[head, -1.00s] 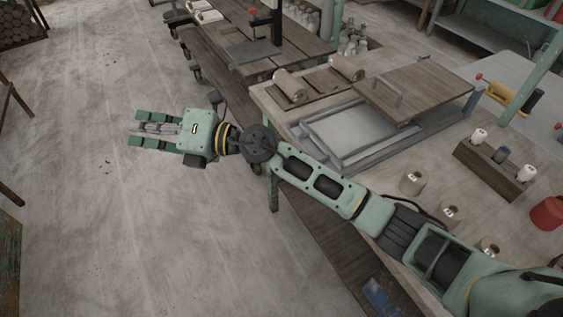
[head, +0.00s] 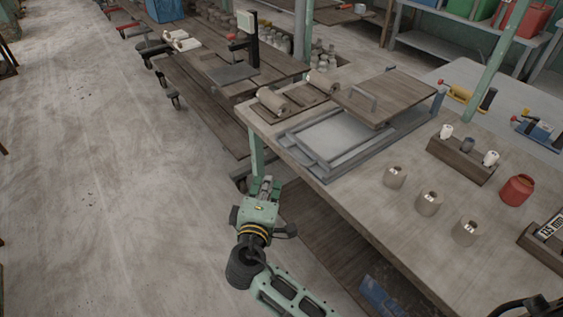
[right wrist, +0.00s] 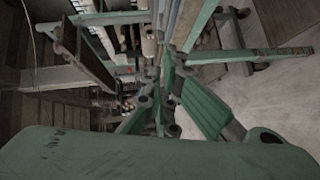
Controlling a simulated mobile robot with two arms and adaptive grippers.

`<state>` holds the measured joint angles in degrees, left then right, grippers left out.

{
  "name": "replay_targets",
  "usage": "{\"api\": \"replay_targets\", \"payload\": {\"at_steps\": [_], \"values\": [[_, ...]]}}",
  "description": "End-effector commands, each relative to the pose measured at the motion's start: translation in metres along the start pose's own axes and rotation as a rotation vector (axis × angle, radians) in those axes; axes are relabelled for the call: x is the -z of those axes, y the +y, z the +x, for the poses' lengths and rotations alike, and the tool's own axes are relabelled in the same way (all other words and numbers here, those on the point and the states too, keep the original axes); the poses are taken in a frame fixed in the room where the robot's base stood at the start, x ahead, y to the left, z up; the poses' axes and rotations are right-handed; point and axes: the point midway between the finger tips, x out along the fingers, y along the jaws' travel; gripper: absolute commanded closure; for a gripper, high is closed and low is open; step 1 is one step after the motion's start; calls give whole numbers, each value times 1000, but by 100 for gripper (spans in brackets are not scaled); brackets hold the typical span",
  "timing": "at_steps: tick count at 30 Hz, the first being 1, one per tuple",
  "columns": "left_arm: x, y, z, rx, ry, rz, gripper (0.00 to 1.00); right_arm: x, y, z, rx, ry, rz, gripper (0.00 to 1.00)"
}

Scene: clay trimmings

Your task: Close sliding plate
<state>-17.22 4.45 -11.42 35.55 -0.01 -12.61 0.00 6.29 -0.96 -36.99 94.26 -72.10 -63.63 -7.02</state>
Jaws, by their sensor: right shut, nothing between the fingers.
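The sliding plate (head: 386,95) is a brown wooden board with a grey bar handle (head: 360,98) on its left side. It covers the right part of a grey metal frame (head: 300,150) on the workbench, and the pale recessed bed (head: 338,134) at the left lies uncovered. My right gripper (head: 266,183) is beside the bench's left edge, apart from the plate and its handle. It points away from me and is shut and empty. Its green fingers also show in the right wrist view (right wrist: 165,100). My left gripper is not in view.
The workbench (head: 440,240) carries several clay-coloured cylinders (head: 428,202), a wooden holder with small bottles (head: 462,160) and a red jar (head: 516,190). Two rollers (head: 273,102) lie behind the frame. A green bench leg (head: 256,155) stands near my gripper. The floor at left is clear.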

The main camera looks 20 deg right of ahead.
Motion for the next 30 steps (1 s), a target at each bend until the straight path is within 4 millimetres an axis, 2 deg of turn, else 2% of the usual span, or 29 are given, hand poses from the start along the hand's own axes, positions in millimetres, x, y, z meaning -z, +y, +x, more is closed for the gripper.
{"api": "replay_targets", "payload": {"at_steps": [6, 12, 15, 21, 30], "values": [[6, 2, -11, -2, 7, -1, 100, 1, 4, 48, -4, 0, -4, 100], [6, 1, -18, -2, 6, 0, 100, -4, 4, 86, -3, -2, -4, 100], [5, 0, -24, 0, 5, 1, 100, -16, 4, 96, -2, -1, -3, 100], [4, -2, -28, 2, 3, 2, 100, -26, 2, 107, -2, 2, -1, 100], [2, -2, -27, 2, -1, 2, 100, -28, 1, 109, -2, 2, 1, 100]]}}
